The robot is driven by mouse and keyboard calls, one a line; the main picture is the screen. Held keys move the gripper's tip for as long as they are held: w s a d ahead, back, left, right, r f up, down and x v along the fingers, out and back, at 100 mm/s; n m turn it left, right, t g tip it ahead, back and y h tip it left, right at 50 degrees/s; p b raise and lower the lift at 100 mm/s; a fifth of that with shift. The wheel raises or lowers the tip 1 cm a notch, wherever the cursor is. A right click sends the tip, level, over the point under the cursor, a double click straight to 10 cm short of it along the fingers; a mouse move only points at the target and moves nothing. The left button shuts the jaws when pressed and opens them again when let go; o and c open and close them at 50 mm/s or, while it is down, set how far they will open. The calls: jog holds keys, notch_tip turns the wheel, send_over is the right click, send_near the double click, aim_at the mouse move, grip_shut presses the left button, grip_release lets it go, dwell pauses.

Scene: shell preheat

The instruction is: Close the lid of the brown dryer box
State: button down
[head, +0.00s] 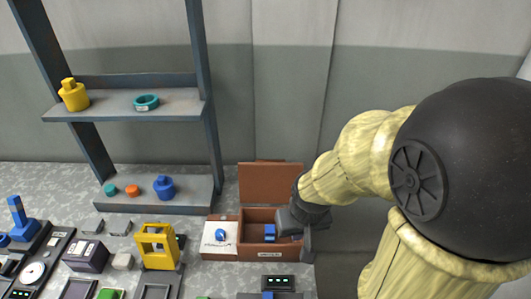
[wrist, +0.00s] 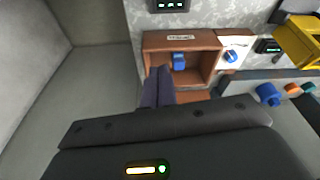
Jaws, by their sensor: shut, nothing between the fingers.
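The brown dryer box (head: 262,253) stands on the bench in the head view, with its lid (head: 270,183) open and raised at the back. It also shows in the wrist view (wrist: 156,41), upside down. A blue item (head: 269,232) is inside the box, and it shows in the wrist view too (wrist: 179,62). My gripper (head: 290,226) is at the right side of the box opening, in front of the raised lid. In the wrist view, my gripper (wrist: 157,84) has its dark fingers shut together and empty, beside the box's side wall. Whether it touches the box I cannot tell.
A white panel with a blue knob (head: 221,236) joins the box's left side. A yellow frame (head: 157,248) stands farther left. A grey shelf (head: 160,105) rises behind, holding a yellow container (head: 73,96) and a teal ring (head: 146,102). A dark display unit (head: 278,283) sits in front.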

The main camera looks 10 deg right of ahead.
jog(key=w+r+p, duration=0.2)
jog(key=w+p, duration=0.1)
jog(key=w, duration=0.8)
jog(key=w+r+m+p, duration=0.1)
jog(key=w+r+p, duration=0.2)
jog(key=w, duration=0.9)
jog(key=w+r+m+g+p, duration=0.1)
jog(key=w+p, duration=0.3)
jog(key=w, duration=0.7)
jog(key=shift+w+d+r+p, duration=0.2)
jog(key=shift+r+p, duration=0.1)
jog(key=shift+r, duration=0.5)
jog(key=shift+f, duration=0.1)
notch_tip(320, 180, down, 9)
jog(key=s+p, duration=0.2)
jog(key=p, duration=0.4)
jog(key=shift+s+a, duration=0.25)
jog(key=shift+s, duration=0.1)
jog(key=shift+w, duration=0.1)
